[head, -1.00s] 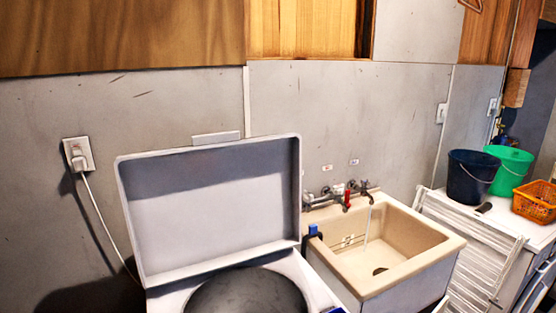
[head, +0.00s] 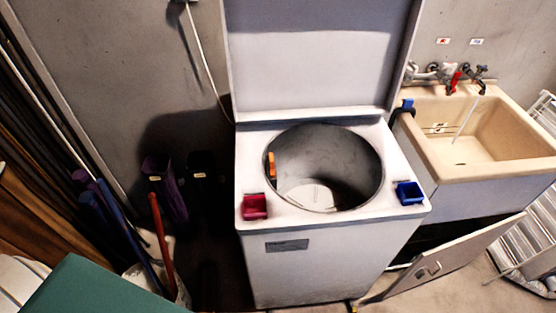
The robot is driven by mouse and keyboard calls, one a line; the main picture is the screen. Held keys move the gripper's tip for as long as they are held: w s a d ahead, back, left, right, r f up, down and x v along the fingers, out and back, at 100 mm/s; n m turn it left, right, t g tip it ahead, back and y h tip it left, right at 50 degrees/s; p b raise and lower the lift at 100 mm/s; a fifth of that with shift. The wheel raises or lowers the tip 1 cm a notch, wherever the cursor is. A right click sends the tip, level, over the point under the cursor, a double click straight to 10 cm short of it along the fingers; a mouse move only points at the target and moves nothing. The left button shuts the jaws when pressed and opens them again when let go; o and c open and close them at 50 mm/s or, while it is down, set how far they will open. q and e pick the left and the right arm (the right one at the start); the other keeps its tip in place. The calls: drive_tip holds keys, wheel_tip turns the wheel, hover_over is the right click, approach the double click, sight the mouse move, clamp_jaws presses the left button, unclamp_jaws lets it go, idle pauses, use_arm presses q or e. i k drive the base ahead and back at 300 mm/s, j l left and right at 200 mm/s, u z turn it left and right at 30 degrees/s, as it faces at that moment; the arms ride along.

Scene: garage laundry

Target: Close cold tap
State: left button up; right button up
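The cold tap (head: 482,74) is the dark-handled tap at the right end of the wall pipework, under a small wall label (head: 477,41). A thin water stream (head: 466,119) runs from it into the beige sink (head: 433,156) at the right of the head view. A tap with a red part (head: 453,79) sits just left of it, and another silver tap (head: 415,73) is further left. Neither of my grippers shows in the head view.
An open-lidded top-loading washer (head: 325,262) stands in the middle, left of the sink. A cabinet door (head: 440,262) hangs open below the sink. A white rack (head: 532,215) leans at right. Poles and bins crowd the left. A teal surface (head: 90,292) fills the lower left.

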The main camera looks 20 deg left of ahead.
sight(481, 68)
drive_tip(key=u, duration=0.35)
drive_tip(key=l+u, duration=0.9)
drive_tip(key=l, duration=0.25)
